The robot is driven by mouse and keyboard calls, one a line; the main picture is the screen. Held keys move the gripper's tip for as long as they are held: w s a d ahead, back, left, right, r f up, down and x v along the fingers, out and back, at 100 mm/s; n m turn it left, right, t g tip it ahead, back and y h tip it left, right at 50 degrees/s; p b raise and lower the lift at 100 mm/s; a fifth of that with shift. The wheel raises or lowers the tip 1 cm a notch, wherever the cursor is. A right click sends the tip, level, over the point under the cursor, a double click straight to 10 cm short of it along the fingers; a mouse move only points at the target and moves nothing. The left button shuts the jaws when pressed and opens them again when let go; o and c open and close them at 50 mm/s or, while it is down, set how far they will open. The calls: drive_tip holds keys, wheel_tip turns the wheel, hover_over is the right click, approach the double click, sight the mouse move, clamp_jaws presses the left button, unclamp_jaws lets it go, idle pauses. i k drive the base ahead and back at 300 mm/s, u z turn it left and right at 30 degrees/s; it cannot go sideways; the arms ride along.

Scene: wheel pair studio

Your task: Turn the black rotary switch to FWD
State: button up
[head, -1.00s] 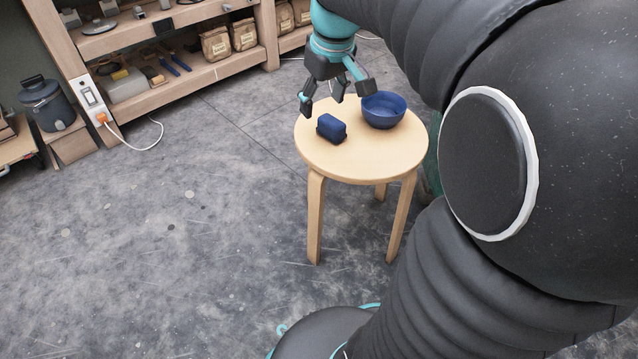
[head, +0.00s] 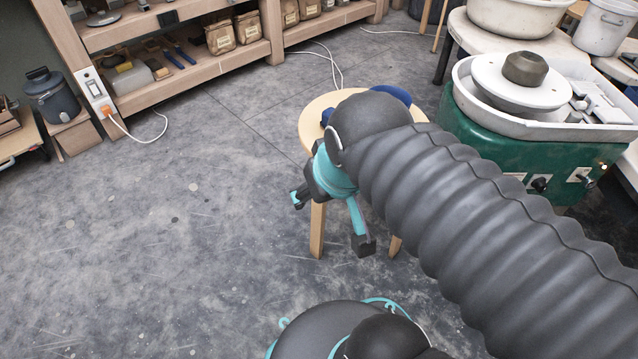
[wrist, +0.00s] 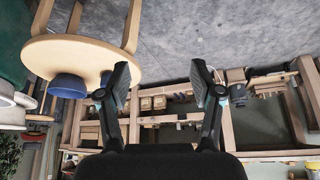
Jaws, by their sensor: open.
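The black rotary switch (head: 540,184) is on the front of a green pottery wheel (head: 500,135), at the right of the head view. It is small there, and its labels and setting cannot be read. My gripper (head: 330,222) is in front of the round stool, well left of the wheel, with its fingers spread and empty. In the wrist view my gripper (wrist: 160,88) is also open, with nothing between the fingertips. The switch cannot be made out in the wrist view.
A round wooden stool (head: 312,118) holds a blue bowl (head: 392,94), partly hidden by my arm. To the right of the switch is another small control (head: 580,176). Shelves (head: 190,75) line the back left. The floor at left is clear.

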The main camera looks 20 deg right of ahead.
sight(540, 186)
drive_tip(key=z, duration=2.25)
drive_tip(key=k, duration=0.4)
